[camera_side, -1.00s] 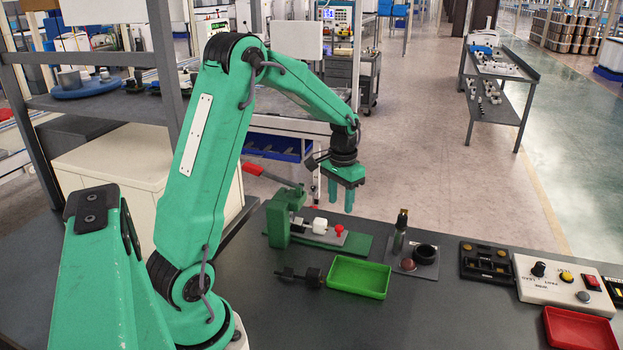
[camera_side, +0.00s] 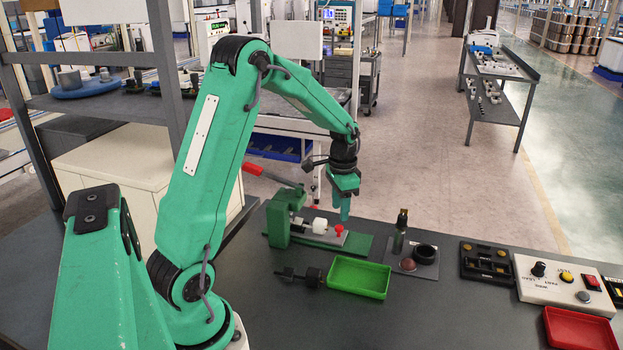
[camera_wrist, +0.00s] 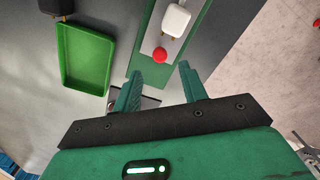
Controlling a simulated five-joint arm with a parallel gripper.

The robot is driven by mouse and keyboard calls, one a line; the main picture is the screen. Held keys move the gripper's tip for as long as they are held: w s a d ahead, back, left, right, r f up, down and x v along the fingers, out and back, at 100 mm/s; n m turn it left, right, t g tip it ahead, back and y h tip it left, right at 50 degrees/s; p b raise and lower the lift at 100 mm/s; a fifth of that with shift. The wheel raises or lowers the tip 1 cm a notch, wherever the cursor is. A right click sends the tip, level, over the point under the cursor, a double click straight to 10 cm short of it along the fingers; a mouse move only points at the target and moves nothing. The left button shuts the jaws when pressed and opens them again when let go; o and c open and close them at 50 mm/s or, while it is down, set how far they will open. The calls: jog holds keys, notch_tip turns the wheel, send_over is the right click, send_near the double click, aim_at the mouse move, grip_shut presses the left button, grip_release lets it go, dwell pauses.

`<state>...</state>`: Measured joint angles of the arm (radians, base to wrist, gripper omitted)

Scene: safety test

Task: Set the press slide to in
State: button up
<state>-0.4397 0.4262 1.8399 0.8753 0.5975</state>
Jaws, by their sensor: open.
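The green press (camera_side: 277,225) stands on the dark bench, with a red lever at its upper left. Its slide is a grey plate (camera_side: 322,237) bearing a white block (camera_side: 320,226) and a red knob (camera_side: 339,229) at the right end. The wrist view shows the white block (camera_wrist: 176,20) and the red knob (camera_wrist: 160,55) on the plate. My gripper (camera_side: 345,212) is above the right end of the press base, close to the knob. In the wrist view my gripper (camera_wrist: 158,75) is open and empty, its fingers on either side of the line below the knob. The knob is not between the fingertips.
Further right are a black panel (camera_side: 487,262), a control box (camera_side: 560,283) and a red tray (camera_side: 575,331).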

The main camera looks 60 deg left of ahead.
aim_at(339, 227)
jog(key=shift+f, duration=2.9)
grip_shut()
